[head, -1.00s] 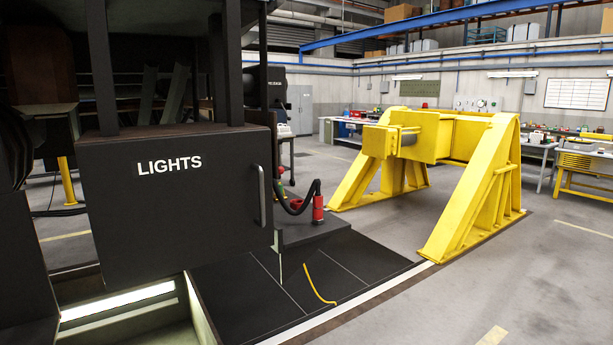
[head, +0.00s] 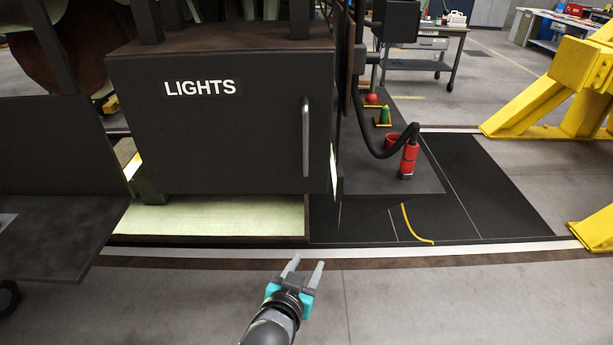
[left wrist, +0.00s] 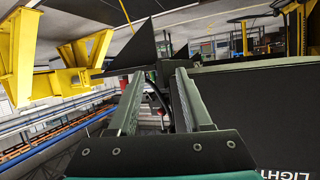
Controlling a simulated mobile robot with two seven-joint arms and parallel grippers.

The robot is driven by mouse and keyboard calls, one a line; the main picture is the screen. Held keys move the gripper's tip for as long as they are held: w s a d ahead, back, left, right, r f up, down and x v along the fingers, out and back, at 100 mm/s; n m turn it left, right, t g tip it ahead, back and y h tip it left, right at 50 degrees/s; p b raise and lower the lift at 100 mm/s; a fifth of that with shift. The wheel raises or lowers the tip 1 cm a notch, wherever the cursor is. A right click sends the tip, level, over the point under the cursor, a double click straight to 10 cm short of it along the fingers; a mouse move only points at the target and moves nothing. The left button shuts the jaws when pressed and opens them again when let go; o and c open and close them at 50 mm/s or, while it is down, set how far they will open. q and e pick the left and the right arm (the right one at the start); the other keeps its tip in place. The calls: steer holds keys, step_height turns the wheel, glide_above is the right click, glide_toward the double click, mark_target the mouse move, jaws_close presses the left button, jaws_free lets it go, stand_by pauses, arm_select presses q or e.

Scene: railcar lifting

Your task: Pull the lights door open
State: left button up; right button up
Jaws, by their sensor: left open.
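The lights door (head: 220,140) is a dark panel with white LIGHTS lettering on the front of a dark box under the railcar. It looks shut. Its vertical grey bar handle (head: 306,137) is near the door's right edge. My left gripper (head: 307,264) is open and empty, in front of and below the door, apart from the handle. In the left wrist view the open fingers (left wrist: 160,85) have nothing clear between them, and the dark door (left wrist: 265,110) with part of its lettering fills the right side. The handle is not clear there. My right gripper is not in view.
A dark panel (head: 55,180) juts forward at the left. A low dark platform (head: 385,180) right of the door holds a red cylinder (head: 409,160) with a black hose. A yellow frame (head: 535,105) stands farther right. The grey floor in front is clear.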

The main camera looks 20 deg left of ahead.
arm_select(q)
step_height(320, 180, up, 14)
steer(key=w+a+f+n+t+y+p, duration=0.1)
steer(key=t+p, duration=0.1)
steer(key=t, duration=0.1)
steer(key=n+t+y, duration=0.1)
glide_toward(304, 132)
steer(key=w, duration=0.3)
steer(key=w+p, duration=0.1)
steer(key=w, duration=0.3)
steer(key=w+a+p, duration=0.1)
steer(key=w, duration=0.2)
steer(key=shift+w+f, duration=0.1)
steer(key=shift+w, duration=0.3)
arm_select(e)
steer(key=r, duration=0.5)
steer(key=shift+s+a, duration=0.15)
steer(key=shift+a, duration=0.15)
arm_select(q)
steer(key=shift+c, duration=0.3)
jaws_close()
